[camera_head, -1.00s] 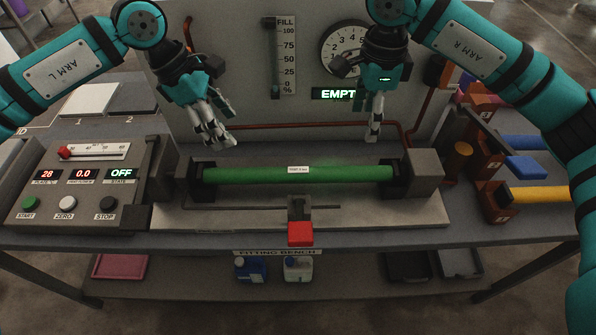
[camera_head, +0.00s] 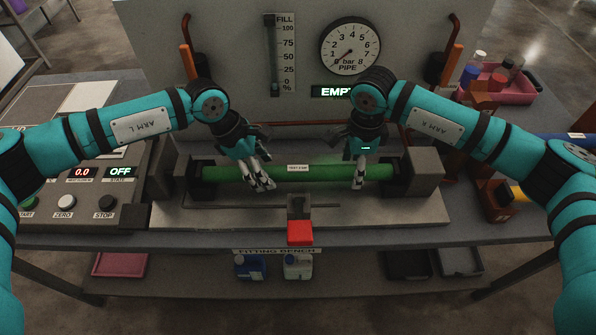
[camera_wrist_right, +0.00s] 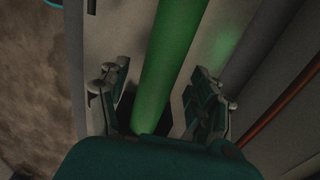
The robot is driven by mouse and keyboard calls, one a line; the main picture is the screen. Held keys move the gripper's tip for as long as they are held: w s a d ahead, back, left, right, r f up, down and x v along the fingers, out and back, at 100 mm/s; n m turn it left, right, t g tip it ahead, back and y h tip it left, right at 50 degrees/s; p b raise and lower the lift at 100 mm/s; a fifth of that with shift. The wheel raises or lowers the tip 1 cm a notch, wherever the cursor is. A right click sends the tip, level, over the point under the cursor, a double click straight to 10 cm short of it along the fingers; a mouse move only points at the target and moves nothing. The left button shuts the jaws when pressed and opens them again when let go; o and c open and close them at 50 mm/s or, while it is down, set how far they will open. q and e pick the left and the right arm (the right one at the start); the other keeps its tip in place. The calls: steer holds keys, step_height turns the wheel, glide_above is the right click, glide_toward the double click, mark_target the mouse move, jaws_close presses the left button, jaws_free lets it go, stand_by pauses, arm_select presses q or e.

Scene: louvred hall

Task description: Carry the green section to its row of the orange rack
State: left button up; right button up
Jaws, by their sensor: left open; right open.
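The green section (camera_head: 315,173) lies level between two dark end holders on the bench fixture, with a white label near its middle. My left gripper (camera_head: 262,184) is open at the left half of the section, its fingers in front of it in the head view. My right gripper (camera_head: 359,183) is open at the right part of the section. In the right wrist view the green section (camera_wrist_right: 172,70) runs between the spread fingers of the right gripper (camera_wrist_right: 158,100), with a gap on each side.
A panel with FILL scale and bar gauge (camera_head: 350,46) stands behind the fixture. A red block (camera_head: 300,232) sits at the fixture's front. The control box (camera_head: 85,185) is at left. A pink tray (camera_head: 505,85) with bottles is at back right.

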arm_select(q)
steer(key=shift+d+f, duration=0.2)
steer(key=shift+f, duration=0.35)
arm_select(e)
steer(key=shift+f, duration=0.6)
arm_select(q)
jaws_close()
arm_select(e)
jaws_close()
steer(key=shift+r, duration=0.1)
